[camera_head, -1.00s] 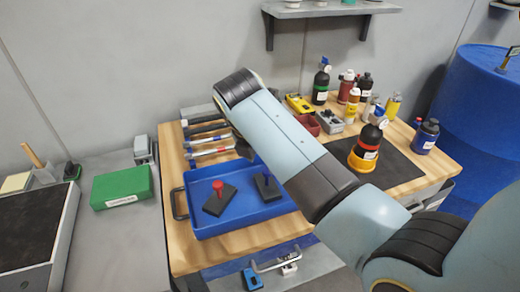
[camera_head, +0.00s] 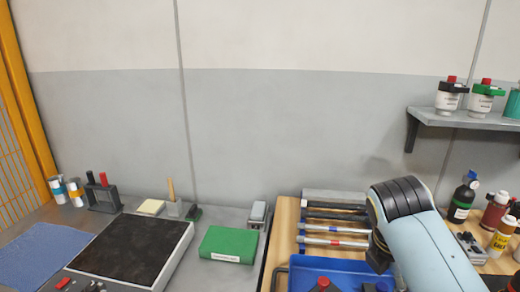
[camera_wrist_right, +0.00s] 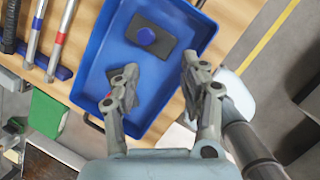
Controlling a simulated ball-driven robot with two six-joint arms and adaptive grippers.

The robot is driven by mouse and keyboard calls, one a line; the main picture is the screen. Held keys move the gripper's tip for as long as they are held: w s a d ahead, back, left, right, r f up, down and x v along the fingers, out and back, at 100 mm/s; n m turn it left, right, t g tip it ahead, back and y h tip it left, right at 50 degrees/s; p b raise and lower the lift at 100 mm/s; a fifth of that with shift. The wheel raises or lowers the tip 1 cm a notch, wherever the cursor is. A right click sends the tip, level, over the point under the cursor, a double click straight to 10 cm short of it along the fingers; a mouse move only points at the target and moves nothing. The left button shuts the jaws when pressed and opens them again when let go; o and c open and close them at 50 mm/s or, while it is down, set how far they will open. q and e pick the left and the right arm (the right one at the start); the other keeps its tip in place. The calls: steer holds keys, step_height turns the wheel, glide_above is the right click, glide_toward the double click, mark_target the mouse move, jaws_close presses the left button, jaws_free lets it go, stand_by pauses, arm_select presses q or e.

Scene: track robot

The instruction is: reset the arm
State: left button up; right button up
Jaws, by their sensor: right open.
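My right arm comes in from the lower right in the head view, and its gripper is out of sight there. In the right wrist view my right gripper (camera_wrist_right: 160,82) is open, with nothing between its fingers. It is over the blue tray (camera_wrist_right: 88,82). A dark block with a blue knob (camera_wrist_right: 147,36) lies in the tray, and a second dark block (camera_wrist_right: 150,88) is partly hidden behind the left finger. The tray also shows at the bottom of the head view (camera_head: 318,264), with a red knob (camera_head: 323,284) in it. My left gripper is not in view.
Several torque-style bars (camera_head: 333,229) lie left of my arm. A green box (camera_head: 228,244) and a black-topped plate (camera_head: 132,248) are on the grey bench. Bottles (camera_head: 462,198) stand at the right, below a wall shelf (camera_head: 465,120).

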steer(key=s+r+m+t+y, duration=0.1)
steer(key=s+r+m+y, duration=0.25)
steer(key=s+m, duration=1.7)
step_height(320, 180, down, 34)
steer(key=s+d+b, duration=0.2)
steer(key=s+b, duration=0.1)
steer(key=b, duration=0.7)
steer(key=s+f+g+b, duration=0.1)
steer(key=s+f+b, duration=0.3)
steer(key=s+f, duration=0.5)
steer(key=s+d+f+g+b, duration=0.1)
steer(key=s+f+b, duration=0.3)
steer(key=s+f, duration=0.5)
step_height(320, 180, down, 8)
steer(key=shift+s+d+r+m+h, duration=0.25)
steer(key=shift+s+m+h, duration=0.1)
steer(key=shift+s+m, duration=0.1)
